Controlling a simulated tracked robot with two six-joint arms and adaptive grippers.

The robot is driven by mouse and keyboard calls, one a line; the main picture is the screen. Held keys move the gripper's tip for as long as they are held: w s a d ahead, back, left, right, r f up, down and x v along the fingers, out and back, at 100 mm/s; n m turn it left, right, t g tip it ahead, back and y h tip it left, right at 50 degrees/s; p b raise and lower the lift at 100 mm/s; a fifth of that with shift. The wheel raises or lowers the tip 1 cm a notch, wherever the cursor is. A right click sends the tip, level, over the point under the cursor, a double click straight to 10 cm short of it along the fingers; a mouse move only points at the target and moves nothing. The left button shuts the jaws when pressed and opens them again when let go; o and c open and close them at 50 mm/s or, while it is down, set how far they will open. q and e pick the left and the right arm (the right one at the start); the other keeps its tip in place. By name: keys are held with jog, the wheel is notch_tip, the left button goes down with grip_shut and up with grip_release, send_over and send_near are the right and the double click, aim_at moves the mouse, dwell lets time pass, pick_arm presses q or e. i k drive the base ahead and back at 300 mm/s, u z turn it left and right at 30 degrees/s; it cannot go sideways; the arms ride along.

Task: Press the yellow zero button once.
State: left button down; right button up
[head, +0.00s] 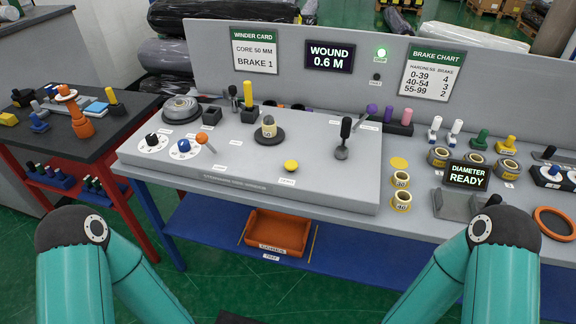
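The yellow button (291,166) is a small round dome on the front part of the grey console top (330,185). A small white label (287,181) lies just in front of it; its text is too small to read. Nothing covers the button. Only teal links of my two arms show, at the bottom left and bottom right, well short of the button. Neither gripper is in view.
A black lever (344,138) stands right of the button and an orange-knobbed lever (202,138) stands left. Behind is a dark round base (269,136) with a grey-topped piece. A display reads "WOUND 0.6 M" (329,57). The console surface around the button is clear.

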aim_at(290, 166)
jog(key=u, duration=1.15)
jog(key=k, duration=0.8)
jog(key=z, duration=1.5)
jog(key=i, duration=1)
